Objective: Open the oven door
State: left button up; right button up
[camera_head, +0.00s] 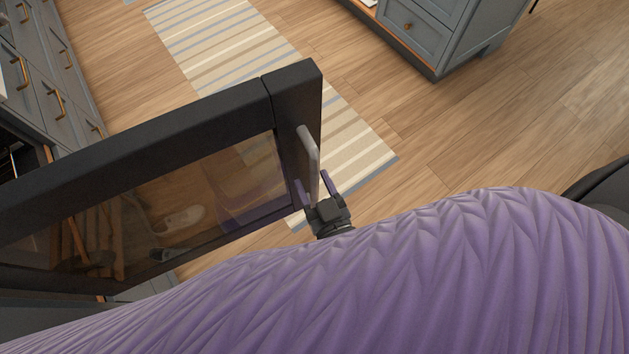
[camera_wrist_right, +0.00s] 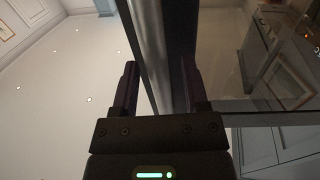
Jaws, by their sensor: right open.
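The oven door (camera_head: 130,128) has a thick dark frame around a see-through glass pane. It stands swung out from the cabinet wall at the left of the head view. Its pale metal bar handle (camera_head: 310,150) is on the door's free end. My right gripper (camera_head: 313,184) is at the lower part of this handle, its fingers open on either side of the bar. In the right wrist view the handle (camera_wrist_right: 152,45) runs between the two fingers of the right gripper (camera_wrist_right: 158,75), with the door's glass to the right. Contact is unclear. My left gripper is out of view.
Grey drawers (camera_head: 50,85) with brass handles line the left. A striped rug (camera_head: 225,40) lies on the wooden floor beyond the door. A grey cabinet (camera_head: 430,30) stands at the top right. Open floor (camera_head: 500,130) is on the right. My purple-covered body part hides the bottom.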

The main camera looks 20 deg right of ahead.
jog(key=s, duration=1)
jog(key=shift+d, duration=0.35)
jog(key=w+n+g+y, duration=0.1)
jog(key=w+n+g, duration=0.1)
jog(key=w+g, duration=0.5)
jog(key=s+d+r+g+h, duration=0.2)
jog(key=s+d+r+g, duration=0.35)
jog(key=g, duration=0.25)
notch_tip(320, 180, down, 22)
jog(key=s+g+b, duration=0.1)
jog(key=s+b, duration=0.1)
jog(key=b, duration=0.3)
jog(key=s+d+f+g+b, duration=0.1)
jog(key=s+d+f+b, duration=0.2)
jog(key=s+f, duration=1)
notch_tip(320, 180, down, 3)
jog(key=shift+s+d+r+b, duration=0.1)
jog(key=shift+s+d+b, duration=0.1)
jog(key=shift+s+b, duration=0.2)
